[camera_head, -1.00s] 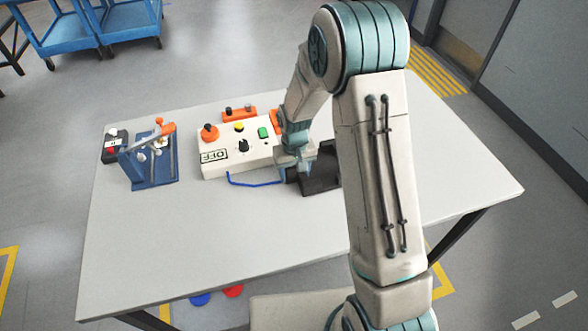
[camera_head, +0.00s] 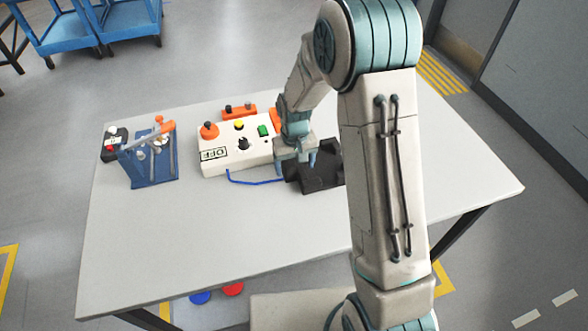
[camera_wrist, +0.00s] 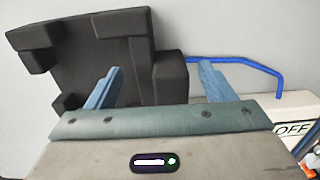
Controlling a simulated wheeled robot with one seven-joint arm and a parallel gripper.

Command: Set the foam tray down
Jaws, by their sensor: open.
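The foam tray (camera_head: 322,176) is dark grey to black, with raised blocks at its edges. It appears to rest on the table, just right of the white control box, and my arm hides its right end. In the wrist view the tray (camera_wrist: 95,65) fills the upper left. My gripper (camera_head: 297,165) is at the tray's left end in the head view. In the wrist view its two blue fingers (camera_wrist: 158,82) are spread apart, with one raised tray block between them in the picture. I cannot tell whether either finger touches the foam.
The white control box (camera_head: 224,158) marked OFF has buttons and a knob. A blue fixture with an orange handle (camera_head: 152,160) stands to the left. The front of the table (camera_head: 220,240) is clear.

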